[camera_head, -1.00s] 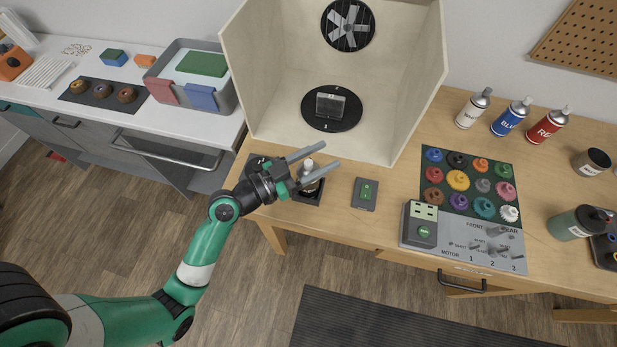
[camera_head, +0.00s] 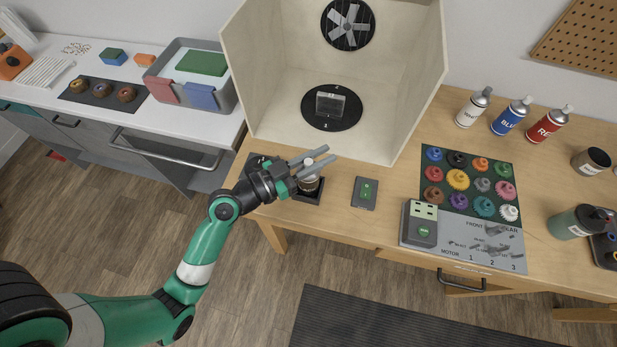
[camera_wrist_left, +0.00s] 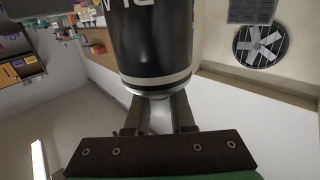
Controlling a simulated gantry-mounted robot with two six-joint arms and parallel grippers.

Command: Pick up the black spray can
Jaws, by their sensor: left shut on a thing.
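The black spray can (camera_head: 309,184) stands by the table's front edge on a small black square pad (camera_head: 310,199). I cannot tell if the can is off the pad. My right gripper is not in view.
An open-fronted spray booth (camera_head: 270,70) with a round black turntable (camera_head: 331,122) stands behind. A small switch box (camera_head: 365,193) lies right of the can. White (camera_head: 473,108), blue (camera_head: 512,117) and red (camera_head: 549,124) cans stand at the back right.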

